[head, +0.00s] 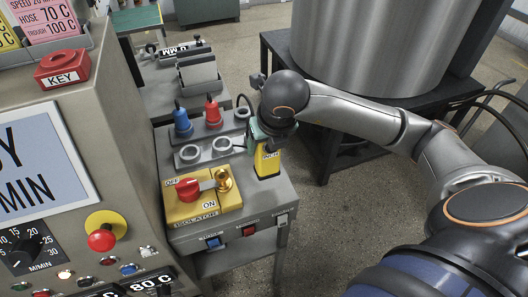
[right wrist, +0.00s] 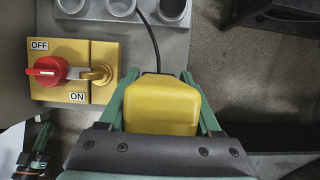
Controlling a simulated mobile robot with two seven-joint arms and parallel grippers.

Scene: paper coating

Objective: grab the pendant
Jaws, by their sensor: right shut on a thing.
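The pendant is a yellow box (head: 267,162) with dark lettering, part of which reads "INCH", and a black cable. It is upright at the right edge of the grey bench (head: 262,201); I cannot tell whether it still touches its support. My right gripper (head: 268,141) comes down on it from above and is shut on it. In the right wrist view the yellow pendant (right wrist: 161,104) sits between the two green fingers (right wrist: 161,100), with its cable running up and left. My left gripper does not show in the head view.
A yellow isolator plate (head: 202,197) with a red handle and brass padlock is left of the pendant. Blue (head: 182,121) and red (head: 213,110) plugs stand in sockets behind. A control cabinet (head: 112,150) fills the left. A large metal drum (head: 375,45) stands behind right.

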